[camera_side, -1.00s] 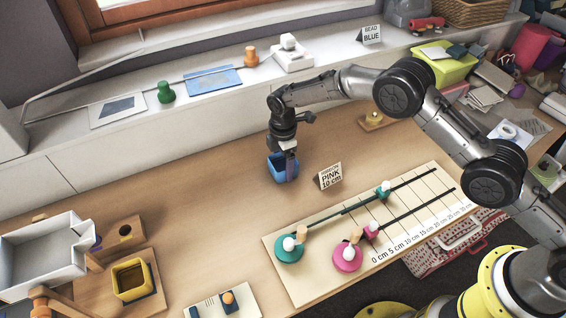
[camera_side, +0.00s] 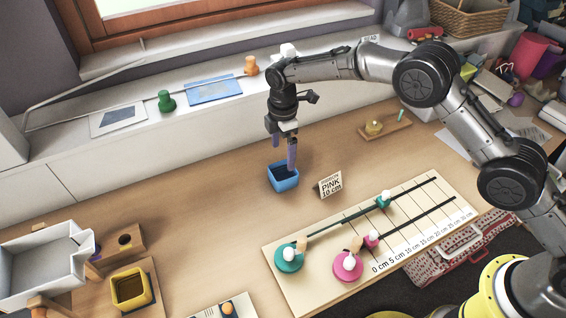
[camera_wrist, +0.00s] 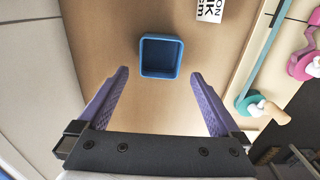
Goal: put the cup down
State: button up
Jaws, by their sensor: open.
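The blue square cup (camera_side: 283,178) stands upright on the wooden table, left of the small "PINK 10 cm" card. It also shows in the wrist view (camera_wrist: 161,57), empty inside, ahead of my fingers. My gripper (camera_side: 283,153) is above the cup in the side view, its purple fingers pointing down. In the wrist view my gripper (camera_wrist: 159,84) is open, with its two purple fingers wide apart and nothing between them. The cup appears clear of both fingers there.
The "PINK 10 cm" card (camera_side: 330,184) stands close to the cup's right. A measuring board (camera_side: 375,228) with teal and pink spools lies in front. A yellow square cup (camera_side: 131,288) and a white tray (camera_side: 42,262) are at the left. The table left of the blue cup is clear.

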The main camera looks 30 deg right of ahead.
jog(key=shift+r, duration=1.5)
jog(key=s+d+r+m+t, duration=0.1)
jog(key=s+d+r+m, duration=0.3)
jog(key=r, duration=0.3)
jog(key=s+d+r+m+t, duration=0.1)
jog(key=s+d+r, duration=0.4)
jog(key=r, duration=0.2)
jog(key=s+d+r+m+t, duration=0.1)
jog(key=s+d+r+m, duration=0.3)
jog(key=r, duration=0.4)
jog(key=s+d+r+m+t, duration=0.1)
jog(key=s+d+r+m, duration=0.15)
jog(key=s, duration=0.35)
jog(key=s+d+r+m, duration=0.1)
jog(key=s+d, duration=0.3)
jog(key=s, duration=0.2)
jog(key=s+d+f+m, duration=0.1)
jog(key=s+f+m, duration=0.1)
jog(key=s, duration=0.5)
jog(key=s+d+f+m+t, duration=0.1)
jog(key=s+d+f+m, duration=0.1)
jog(key=s, duration=0.5)
jog(key=shift+d+f+m+t, duration=0.25)
jog(key=shift+f+m+t, duration=0.05)
jog(key=shift+m, duration=0.45)
